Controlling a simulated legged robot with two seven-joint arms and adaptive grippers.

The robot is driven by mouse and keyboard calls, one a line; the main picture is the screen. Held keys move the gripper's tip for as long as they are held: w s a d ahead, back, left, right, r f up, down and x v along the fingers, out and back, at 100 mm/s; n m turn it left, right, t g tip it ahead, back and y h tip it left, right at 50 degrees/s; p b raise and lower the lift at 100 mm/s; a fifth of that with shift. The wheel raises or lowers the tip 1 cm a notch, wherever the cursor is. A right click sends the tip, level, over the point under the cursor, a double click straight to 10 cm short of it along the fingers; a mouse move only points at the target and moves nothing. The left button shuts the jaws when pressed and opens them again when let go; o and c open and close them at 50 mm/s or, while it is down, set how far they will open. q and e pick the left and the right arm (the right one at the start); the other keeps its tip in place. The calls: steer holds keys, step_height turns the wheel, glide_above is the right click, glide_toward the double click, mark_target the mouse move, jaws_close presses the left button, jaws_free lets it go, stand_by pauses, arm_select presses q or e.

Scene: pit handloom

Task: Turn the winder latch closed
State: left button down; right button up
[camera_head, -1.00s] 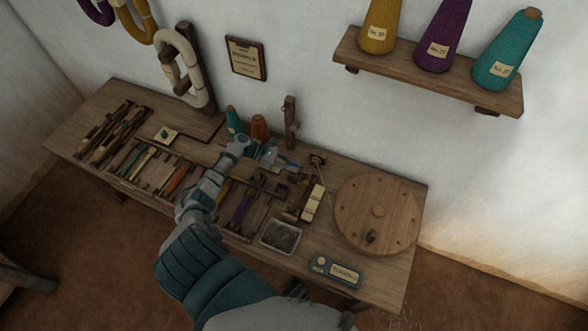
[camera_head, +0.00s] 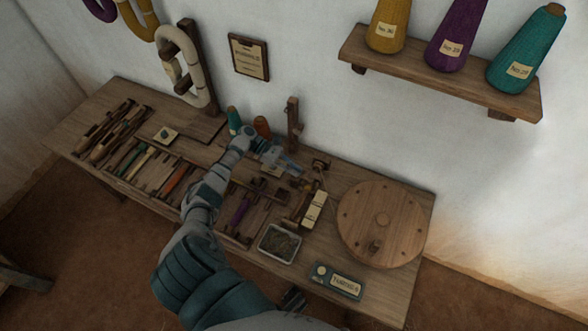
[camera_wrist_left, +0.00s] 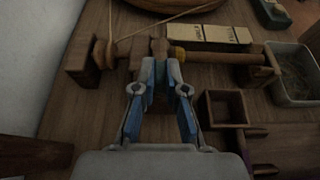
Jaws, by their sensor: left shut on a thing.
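The winder (camera_head: 311,187) is a small wooden frame on the bench, right of my left gripper (camera_head: 287,166). In the left wrist view, the winder's shaft (camera_wrist_left: 222,57) runs across the top between wooden end blocks, with a pale thread at its left end. My left gripper (camera_wrist_left: 160,70) is shut on a small upright wooden piece (camera_wrist_left: 158,46) at the shaft, which looks like the winder latch. The fingers hide most of it, so its exact angle cannot be told.
A small open wooden box (camera_wrist_left: 226,108) and a grey tray (camera_head: 280,243) lie nearby. A round wooden disc (camera_head: 381,224) is at the right. Bobbins (camera_head: 262,127) and an upright post (camera_head: 293,124) stand behind. Shuttles and tools (camera_head: 115,130) cover the left side.

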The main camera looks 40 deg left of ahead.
arm_select(q)
steer(key=c, duration=1.2)
jaws_free()
steer(key=shift+f, duration=0.1)
steer(key=shift+w, duration=0.1)
steer(key=v, duration=1.2)
steer(key=shift+w, duration=0.1)
